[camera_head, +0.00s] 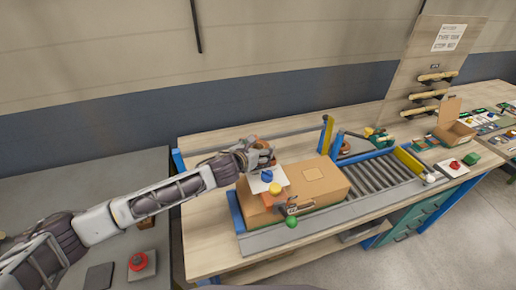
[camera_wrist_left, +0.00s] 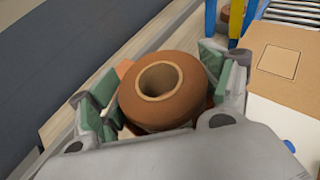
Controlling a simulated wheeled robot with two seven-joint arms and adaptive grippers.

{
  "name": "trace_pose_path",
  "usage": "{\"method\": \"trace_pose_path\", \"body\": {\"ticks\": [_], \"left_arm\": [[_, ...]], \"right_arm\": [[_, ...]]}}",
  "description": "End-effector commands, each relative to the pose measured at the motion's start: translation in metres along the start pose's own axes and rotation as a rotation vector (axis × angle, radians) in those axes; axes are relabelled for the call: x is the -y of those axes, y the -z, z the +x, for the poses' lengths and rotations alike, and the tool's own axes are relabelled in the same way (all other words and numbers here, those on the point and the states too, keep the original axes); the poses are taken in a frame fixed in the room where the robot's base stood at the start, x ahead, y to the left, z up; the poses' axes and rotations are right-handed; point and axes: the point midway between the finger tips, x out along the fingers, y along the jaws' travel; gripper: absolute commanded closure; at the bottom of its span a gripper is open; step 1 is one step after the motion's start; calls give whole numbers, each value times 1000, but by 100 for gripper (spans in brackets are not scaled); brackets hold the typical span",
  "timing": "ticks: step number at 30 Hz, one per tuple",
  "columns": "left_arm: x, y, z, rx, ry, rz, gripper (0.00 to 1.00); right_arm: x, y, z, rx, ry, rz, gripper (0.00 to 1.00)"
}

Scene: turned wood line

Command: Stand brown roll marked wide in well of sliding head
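A brown roll (camera_wrist_left: 165,90) with a pale core shows large in the left wrist view, its open end facing the camera. My left gripper (camera_wrist_left: 160,95) has its green-padded fingers close on both sides of the roll, apparently shut on it. In the head view the left gripper (camera_head: 258,158) is at the left end of the bench machine, beside the cardboard box, and the roll is small there. Orange parts (camera_wrist_left: 124,68) show behind and under the roll. I cannot tell whether they belong to the sliding head. The well and the wide mark cannot be made out. My right gripper is not in view.
A closed cardboard box (camera_head: 318,180) lies on the conveyor to the right of the left gripper. Blue and yellow posts (camera_head: 326,134) stand behind it, with rollers (camera_head: 375,175) beyond. A small open carton (camera_head: 453,130) stands at the right. The front-left wooden bench top (camera_head: 205,235) is clear.

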Motion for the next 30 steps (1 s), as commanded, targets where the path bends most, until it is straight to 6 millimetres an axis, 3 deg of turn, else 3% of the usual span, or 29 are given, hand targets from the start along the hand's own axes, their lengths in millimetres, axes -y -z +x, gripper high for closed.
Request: {"method": "trace_pose_path", "body": {"ticks": [3, 18, 30], "left_arm": [[0, 0, 0, 0, 0, 0, 4], [0, -2, -2, -1, 0, -1, 4], [0, -2, -29, 0, 0, 0, 4]], "right_arm": [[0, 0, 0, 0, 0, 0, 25], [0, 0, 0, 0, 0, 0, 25], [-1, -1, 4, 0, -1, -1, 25]]}}
